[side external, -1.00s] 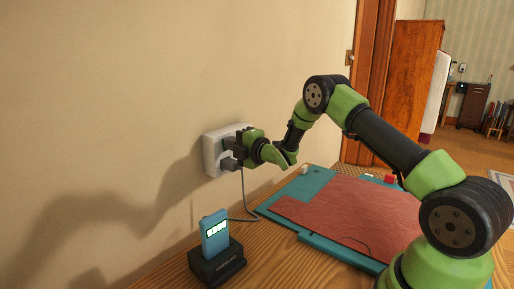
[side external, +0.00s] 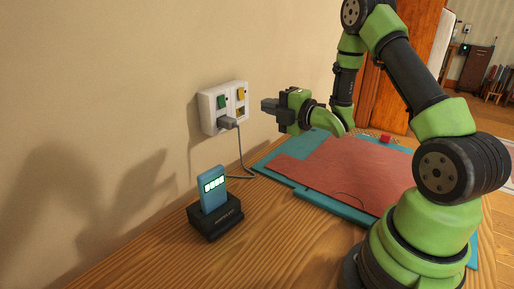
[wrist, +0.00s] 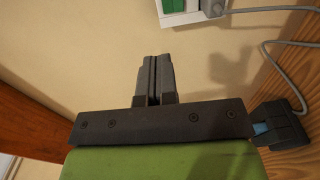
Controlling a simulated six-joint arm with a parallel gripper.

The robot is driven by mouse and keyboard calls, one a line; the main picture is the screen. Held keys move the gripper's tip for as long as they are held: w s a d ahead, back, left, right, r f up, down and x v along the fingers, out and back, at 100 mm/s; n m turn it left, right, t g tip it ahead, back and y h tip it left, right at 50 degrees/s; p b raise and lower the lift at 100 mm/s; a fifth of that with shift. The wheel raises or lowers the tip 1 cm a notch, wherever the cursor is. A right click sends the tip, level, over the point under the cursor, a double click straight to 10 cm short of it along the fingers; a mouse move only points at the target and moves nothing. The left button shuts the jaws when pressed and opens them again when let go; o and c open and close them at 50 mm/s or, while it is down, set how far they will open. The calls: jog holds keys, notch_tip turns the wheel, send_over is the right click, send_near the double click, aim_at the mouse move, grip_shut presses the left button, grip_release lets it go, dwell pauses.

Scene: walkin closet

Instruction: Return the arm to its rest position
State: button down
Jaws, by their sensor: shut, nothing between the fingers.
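My gripper (side external: 267,105) is shut and empty. It is held in the air above the desk, to the right of the wall outlet and apart from it, with its fingers pointing toward the wall. In the wrist view its two dark fingers (wrist: 154,80) lie side by side, with bare wall beyond them. My green and black arm rises from the desk at the right and is bent high over the red mat.
A white outlet box (side external: 216,119) on the wall has green and yellow parts and a grey plug (side external: 229,123) with a cable. A blue device (side external: 212,188) stands in a black dock (side external: 216,217). A reddish mat (side external: 340,175) lies on a teal board (side external: 333,209).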

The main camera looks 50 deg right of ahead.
jog(key=s+a+r+m+g+h, duration=0.2)
jog(key=a+r+m+g, duration=0.1)
jog(key=r+m, duration=0.35)
jog(key=s+a+r+m+g+h, duration=0.1)
jog(key=s+a+r+m+g, duration=0.1)
jog(key=r+m, duration=0.4)
jog(key=s+a+m+g+y, duration=0.2)
jog(key=s+a+m, duration=0.2)
jog(key=s, duration=0.5)
jog(key=s+a+m+g+y, duration=0.3)
jog(key=s+a+m, duration=0.2)
jog(key=s+a, duration=0.2)
jog(key=shift+s+a+f, duration=0.3)
jog(key=shift+s+a, duration=0.05)
jog(key=shift+s, duration=0.5)
jog(key=shift+m, duration=0.25)
